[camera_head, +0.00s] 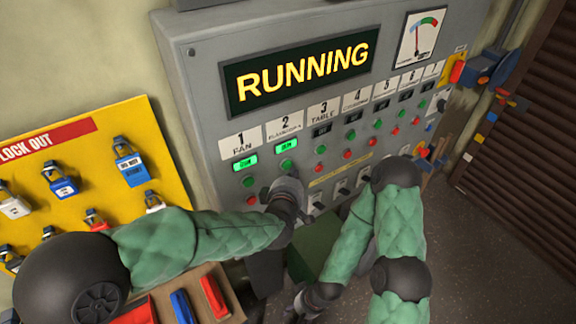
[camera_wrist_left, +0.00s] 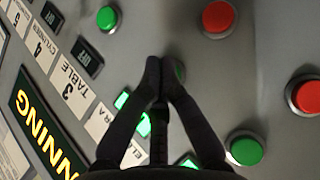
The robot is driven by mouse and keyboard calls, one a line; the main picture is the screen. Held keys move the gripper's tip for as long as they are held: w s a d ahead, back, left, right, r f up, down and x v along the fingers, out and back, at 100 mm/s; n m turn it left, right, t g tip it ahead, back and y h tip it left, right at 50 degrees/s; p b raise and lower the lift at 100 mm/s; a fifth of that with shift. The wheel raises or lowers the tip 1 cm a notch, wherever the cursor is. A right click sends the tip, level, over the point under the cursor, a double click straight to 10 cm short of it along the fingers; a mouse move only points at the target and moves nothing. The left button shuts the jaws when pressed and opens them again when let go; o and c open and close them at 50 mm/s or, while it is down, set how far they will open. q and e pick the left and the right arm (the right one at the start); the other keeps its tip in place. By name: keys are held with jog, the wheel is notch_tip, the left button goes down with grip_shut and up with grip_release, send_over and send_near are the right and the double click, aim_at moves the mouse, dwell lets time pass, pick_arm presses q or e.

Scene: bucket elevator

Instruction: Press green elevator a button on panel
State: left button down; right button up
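The grey control panel (camera_head: 215,75) carries columns of green and red buttons under numbered labels. The green button under label 2 (camera_head: 287,164) shows just above my left gripper (camera_head: 286,178). In the left wrist view my left gripper (camera_wrist_left: 158,68) has its fingertips together and nothing between them. They partly cover this green button (camera_wrist_left: 180,71); I cannot tell whether they touch it. The red button below it is hidden in the head view. Green RUN lamps are lit under labels 1 (camera_head: 245,162) and 2 (camera_head: 286,145). My right gripper (camera_head: 312,299) hangs low, its opening unclear.
A yellow lock-out board (camera_head: 95,150) with padlocks is at the left. The display (camera_head: 302,71) reads RUNNING. Column 1's green button (camera_wrist_left: 245,150) and column 3's green button (camera_wrist_left: 107,18) lie close by. A dark shutter (camera_head: 525,150) stands at the right.

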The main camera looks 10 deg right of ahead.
pick_arm(q)
jog(key=shift+s, duration=0.1)
jog(key=s, duration=0.1)
jog(key=s+d, duration=0.1)
jog(key=s, duration=0.2)
jog(key=shift+s+d+p, duration=0.3)
jog(key=shift+d+p, duration=0.05)
jog(key=shift+d, duration=0.05)
dwell(0.8)
